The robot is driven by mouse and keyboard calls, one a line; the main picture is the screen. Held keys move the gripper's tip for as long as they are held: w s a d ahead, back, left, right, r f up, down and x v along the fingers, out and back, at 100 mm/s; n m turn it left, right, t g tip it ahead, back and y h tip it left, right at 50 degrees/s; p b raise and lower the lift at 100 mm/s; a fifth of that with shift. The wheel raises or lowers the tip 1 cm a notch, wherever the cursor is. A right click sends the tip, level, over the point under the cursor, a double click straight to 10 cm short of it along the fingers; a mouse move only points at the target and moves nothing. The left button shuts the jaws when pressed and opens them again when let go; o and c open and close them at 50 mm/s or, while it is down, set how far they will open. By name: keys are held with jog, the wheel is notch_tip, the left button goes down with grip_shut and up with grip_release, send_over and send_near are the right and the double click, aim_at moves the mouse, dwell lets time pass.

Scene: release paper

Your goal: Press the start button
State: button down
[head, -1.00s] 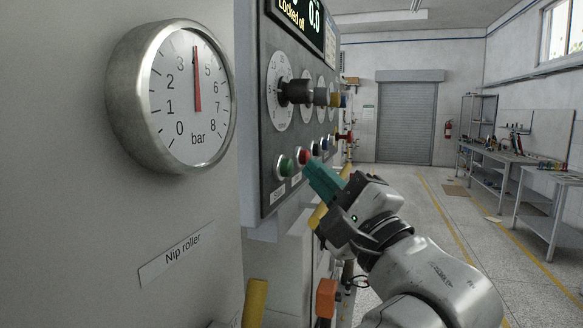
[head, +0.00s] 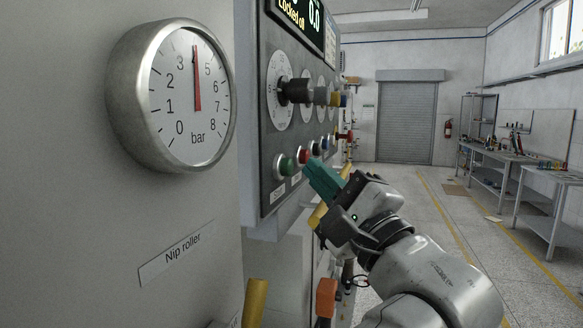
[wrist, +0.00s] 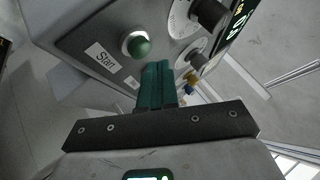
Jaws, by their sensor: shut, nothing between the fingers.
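The green start button (head: 286,165) sits in a metal ring low on the control panel's left end. In the wrist view the green button (wrist: 138,45) is above and left of the fingertips, beside a white label reading "Start" (wrist: 101,57). My gripper (head: 312,168) has teal fingers and is shut and empty. It is in front of the panel, to the right of the green button in the head view. In the wrist view the fingertips (wrist: 157,66) appear apart from the button. A red button (head: 304,156) is just behind the fingertips in the head view.
The panel (head: 257,130) carries dials with a black knob (head: 295,91) and a display (head: 298,14) reading "Locked off". A round pressure gauge (head: 172,96) is at left. A yellow bar (head: 255,303) stands below. Open floor and benches lie to the right.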

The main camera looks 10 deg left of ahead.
jog(key=shift+a, duration=0.1)
dwell(0.6)
jog(key=shift+a+p, duration=0.35)
jog(key=shift+p, duration=0.1)
jog(key=shift+w+a+p, duration=0.15)
jog(key=shift+a+p, duration=0.15)
jog(key=shift+a, duration=0.15)
dwell(0.8)
jog(key=shift+d, duration=0.1)
jog(key=shift+s+d, duration=0.2)
jog(key=shift+d, duration=0.5)
jog(key=shift+d, duration=0.1)
jog(key=shift+s+d+p, duration=0.15)
jog(key=shift+s+d, duration=0.1)
jog(key=shift+d, duration=0.95)
jog(key=shift+s+d+p, duration=0.15)
jog(key=shift+s+d, duration=0.1)
jog(key=shift+d, duration=0.95)
